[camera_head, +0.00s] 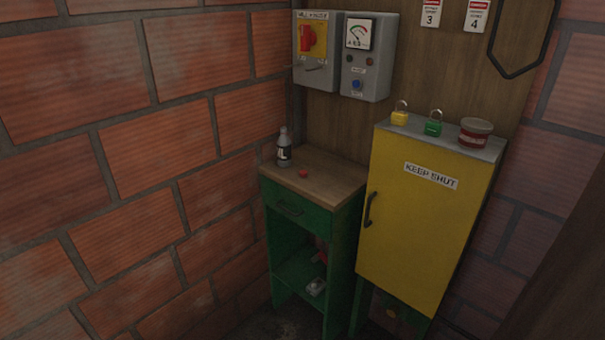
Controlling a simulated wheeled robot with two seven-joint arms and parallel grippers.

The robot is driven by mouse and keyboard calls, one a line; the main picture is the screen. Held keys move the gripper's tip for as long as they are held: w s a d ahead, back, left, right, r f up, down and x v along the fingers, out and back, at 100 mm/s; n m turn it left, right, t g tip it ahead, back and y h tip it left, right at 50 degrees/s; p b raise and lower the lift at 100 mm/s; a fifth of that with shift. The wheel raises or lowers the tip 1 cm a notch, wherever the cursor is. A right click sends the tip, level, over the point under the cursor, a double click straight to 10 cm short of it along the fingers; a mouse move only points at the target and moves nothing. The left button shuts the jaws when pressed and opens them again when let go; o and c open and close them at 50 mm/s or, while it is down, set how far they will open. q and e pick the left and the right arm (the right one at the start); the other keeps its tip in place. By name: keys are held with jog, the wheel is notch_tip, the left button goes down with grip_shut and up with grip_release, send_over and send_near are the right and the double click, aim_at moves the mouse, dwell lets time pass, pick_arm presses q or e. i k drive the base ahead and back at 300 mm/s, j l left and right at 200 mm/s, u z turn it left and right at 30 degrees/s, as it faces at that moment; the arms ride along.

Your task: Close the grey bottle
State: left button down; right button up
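The grey bottle (284,150) stands upright at the back left of the wooden top (325,168) of a small green cabinet. It has a dark label, and its narrow neck points up. The bottle is too small to tell whether its mouth is open. A small round red piece (303,173), like a cap, lies on the wooden top to the right of the bottle and nearer to me, apart from it. Neither of my grippers is in view.
A yellow cabinet (421,220) marked KEEP SHUT stands right of the green cabinet (289,207). A yellow padlock (400,118), a green padlock (433,128) and a red tin (475,133) sit on it. Grey control boxes (317,45) hang above. A brick wall is at left.

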aim_at(284, 142)
jog(key=j+z, duration=0.2)
jog(key=z, duration=0.15)
jog(key=j+z, duration=0.15)
jog(key=z, duration=0.25)
jog(key=j+z, duration=0.2)
jog(key=z, duration=0.15)
